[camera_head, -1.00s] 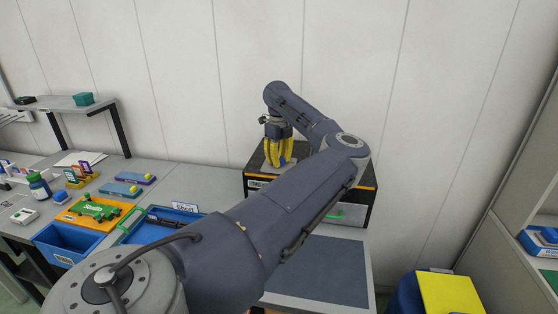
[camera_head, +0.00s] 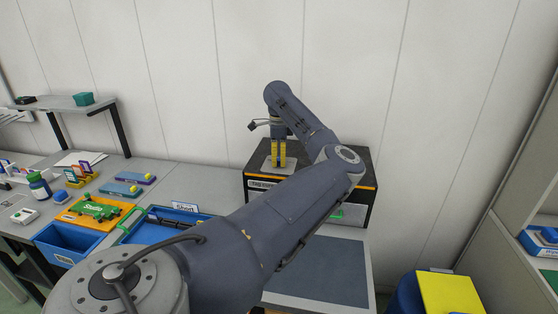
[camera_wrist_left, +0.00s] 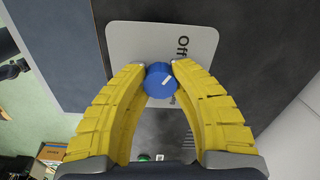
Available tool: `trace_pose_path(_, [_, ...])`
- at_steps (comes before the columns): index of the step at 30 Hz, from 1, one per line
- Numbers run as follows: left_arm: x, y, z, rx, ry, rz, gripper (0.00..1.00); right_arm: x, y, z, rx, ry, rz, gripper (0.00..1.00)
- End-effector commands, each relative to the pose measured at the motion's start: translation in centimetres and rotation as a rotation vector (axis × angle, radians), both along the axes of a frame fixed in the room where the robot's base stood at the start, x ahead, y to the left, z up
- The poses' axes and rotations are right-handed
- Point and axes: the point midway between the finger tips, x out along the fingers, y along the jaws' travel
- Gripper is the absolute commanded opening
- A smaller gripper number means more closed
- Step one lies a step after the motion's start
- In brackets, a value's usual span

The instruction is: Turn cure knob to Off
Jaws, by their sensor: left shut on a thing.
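The cure knob (camera_wrist_left: 158,86) is a blue round cap with a short white mark on its lower right part, on a light grey plate (camera_wrist_left: 125,45). The black word "Off" (camera_wrist_left: 183,46) stands on the plate, up and right of the knob in the left wrist view; a second label is mostly hidden by a finger. My left gripper (camera_wrist_left: 160,70) has its two yellow fingers shut on the knob's sides. In the head view the left gripper (camera_head: 278,164) points down onto the plate atop the dark box (camera_head: 352,182), and the knob is hidden there.
A blue tray (camera_head: 135,232), a blue bin (camera_head: 62,246) and an orange board with green parts (camera_head: 98,212) lie left of my arm. A dark grey mat (camera_head: 335,270) lies in front of the box. A yellow-topped container (camera_head: 450,293) stands at lower right.

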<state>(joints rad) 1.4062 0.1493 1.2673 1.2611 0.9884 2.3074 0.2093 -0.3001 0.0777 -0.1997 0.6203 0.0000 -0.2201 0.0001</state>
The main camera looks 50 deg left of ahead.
Motion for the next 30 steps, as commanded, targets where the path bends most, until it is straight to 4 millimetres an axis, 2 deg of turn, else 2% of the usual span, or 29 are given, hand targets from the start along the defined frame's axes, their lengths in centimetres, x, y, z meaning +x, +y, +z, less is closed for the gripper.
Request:
trace_pose_path(19, [-0.14, 0.09, -0.07, 0.001, 0.003, 0.043, 0.00, 0.02, -0.22, 0.00, -0.002, -0.001, 0.001, 0.00])
trace_pose_path(20, [-0.14, 0.09, -0.06, 0.001, 0.003, 0.043, 0.29, 0.02, -0.25, 0.00, -0.002, 0.000, 0.001, 0.00])
trace_pose_path(27, [-0.08, 0.05, -0.03, 0.001, 0.002, 0.042, 0.56, 0.01, -0.35, 0.00, -0.003, 0.000, 0.002, 0.00])
trace_pose_path(30, [-0.07, 0.03, -0.03, 0.000, 0.001, 0.042, 0.56, 0.02, -0.34, 0.00, -0.003, 0.000, 0.002, 0.00])
